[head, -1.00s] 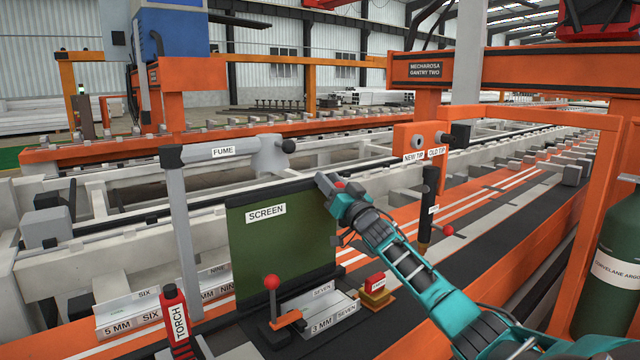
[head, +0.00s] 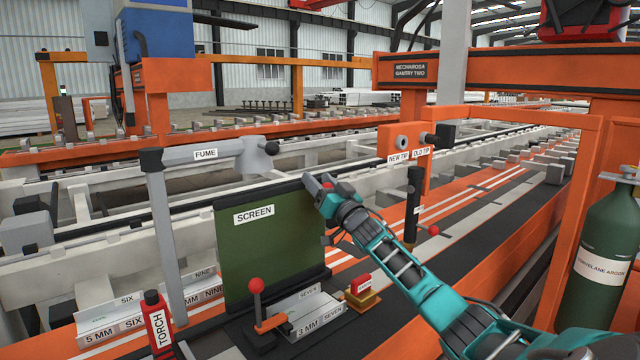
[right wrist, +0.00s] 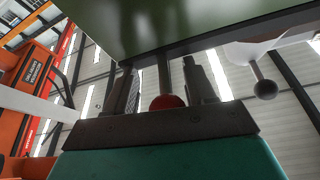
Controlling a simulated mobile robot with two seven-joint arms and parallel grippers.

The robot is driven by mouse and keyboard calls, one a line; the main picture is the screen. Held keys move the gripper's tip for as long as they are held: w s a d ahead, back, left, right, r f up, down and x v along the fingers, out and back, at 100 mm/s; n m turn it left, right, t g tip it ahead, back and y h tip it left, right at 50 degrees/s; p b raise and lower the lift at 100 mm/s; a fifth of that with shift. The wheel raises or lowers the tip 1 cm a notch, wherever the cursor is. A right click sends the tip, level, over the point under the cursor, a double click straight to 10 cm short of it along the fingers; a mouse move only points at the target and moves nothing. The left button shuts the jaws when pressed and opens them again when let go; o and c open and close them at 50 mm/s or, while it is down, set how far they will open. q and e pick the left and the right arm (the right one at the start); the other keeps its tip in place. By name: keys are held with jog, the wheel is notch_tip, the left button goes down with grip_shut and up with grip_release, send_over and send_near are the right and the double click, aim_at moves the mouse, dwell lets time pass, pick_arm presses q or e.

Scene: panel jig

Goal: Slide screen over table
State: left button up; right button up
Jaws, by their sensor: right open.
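My right gripper (head: 318,187) is at the screen's upper right corner. In the right wrist view the open fingers (right wrist: 165,90) stand either side of a red knob (right wrist: 166,102) on a grey stem. The knob is between the fingers; I cannot tell whether either touches it. My left gripper is not in view.
A red-knobbed clamp (head: 257,305) and the 3 MM plates (head: 308,312) sit before the screen. A red TORCH (head: 157,325) and the FUME arm (head: 205,155) are at left. A tip post (head: 413,205) and green gas bottle (head: 597,260) stand at right.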

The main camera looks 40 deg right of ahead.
jog(key=shift+s+a+f, duration=0.15)
jog(key=shift+s+f, duration=0.15)
jog(key=shift+s, duration=0.15)
jog(key=v, duration=1.2)
jog(key=shift+r, duration=0.15)
